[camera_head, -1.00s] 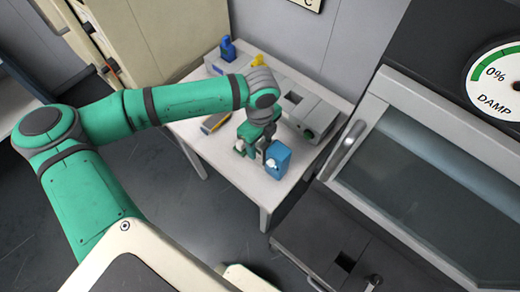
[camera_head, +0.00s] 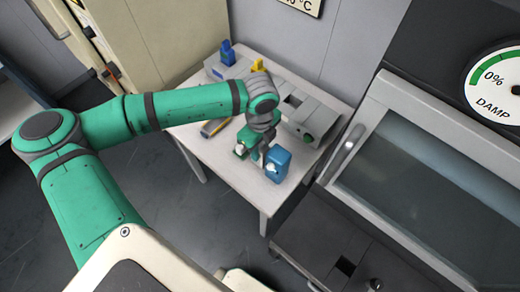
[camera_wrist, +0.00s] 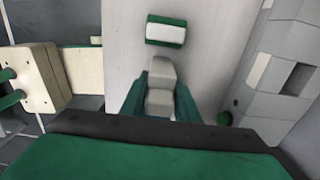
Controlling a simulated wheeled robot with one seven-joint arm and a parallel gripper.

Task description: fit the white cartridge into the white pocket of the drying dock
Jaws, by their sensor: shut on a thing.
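My gripper (camera_head: 255,153) is low over the front part of the table. In the wrist view its green fingers (camera_wrist: 161,95) are shut on a pale grey-white block, which I take for the white cartridge (camera_wrist: 161,72). The arm and hand mostly hide the cartridge in the head view. The grey drying dock (camera_head: 318,112) stands along the table's back. The wrist view shows it on the right (camera_wrist: 277,35), with a dark open pocket (camera_wrist: 297,78) and a white stripe (camera_wrist: 260,70) beside it. The cartridge is apart from the dock.
A green-and-white block (camera_wrist: 166,30) sits beyond my fingers. A blue piece (camera_head: 227,53) and a yellow piece (camera_head: 257,65) stand at the dock's far end. The glass-fronted cabinet (camera_head: 440,170) is right.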

